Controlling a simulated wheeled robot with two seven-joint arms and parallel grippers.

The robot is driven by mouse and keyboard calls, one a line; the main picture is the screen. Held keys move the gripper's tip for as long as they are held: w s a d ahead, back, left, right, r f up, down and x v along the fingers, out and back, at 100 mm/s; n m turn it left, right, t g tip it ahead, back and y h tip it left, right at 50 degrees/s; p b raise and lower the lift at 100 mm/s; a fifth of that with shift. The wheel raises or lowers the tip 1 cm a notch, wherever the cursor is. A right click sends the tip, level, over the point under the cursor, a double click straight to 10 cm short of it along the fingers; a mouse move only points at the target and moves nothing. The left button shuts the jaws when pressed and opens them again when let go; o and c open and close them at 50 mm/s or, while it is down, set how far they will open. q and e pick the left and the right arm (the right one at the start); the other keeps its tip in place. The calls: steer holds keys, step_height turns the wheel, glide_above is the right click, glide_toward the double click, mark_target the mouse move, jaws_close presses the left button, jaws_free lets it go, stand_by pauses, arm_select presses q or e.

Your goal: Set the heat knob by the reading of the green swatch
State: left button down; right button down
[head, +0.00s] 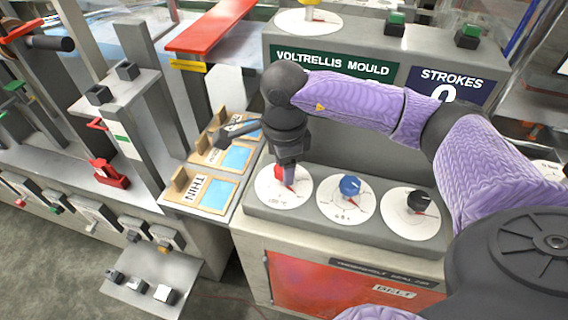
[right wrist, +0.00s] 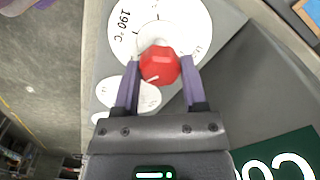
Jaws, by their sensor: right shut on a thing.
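My right gripper (head: 287,168) reaches down onto the leftmost dial of the grey console. It is shut on the red knob (head: 279,171), which sits on a white dial plate (head: 270,196). In the right wrist view the fingers of my right gripper (right wrist: 160,68) lie on both sides of the red knob (right wrist: 160,64), which has a white pointer line. The white dial (right wrist: 185,18) around it reads 190 °C near one mark; other marks are too small to read. I cannot make out a green swatch; the swatches in the wooden trays look blue. My left gripper is not in view.
A blue knob (head: 349,185) and a black knob (head: 417,201) stand right of the red one. Wooden trays (head: 180,186) with blue swatches (head: 216,194), one labelled THIN, lie to the left. A dark-handled tool (head: 237,131) lies over the farther trays. A signed panel (head: 333,62) rises behind.

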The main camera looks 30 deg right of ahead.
stand_by(0.4)
steer(key=shift+c, duration=0.7)
jaws_free()
step_height(320, 180, up, 10)
steer(key=p, duration=0.2)
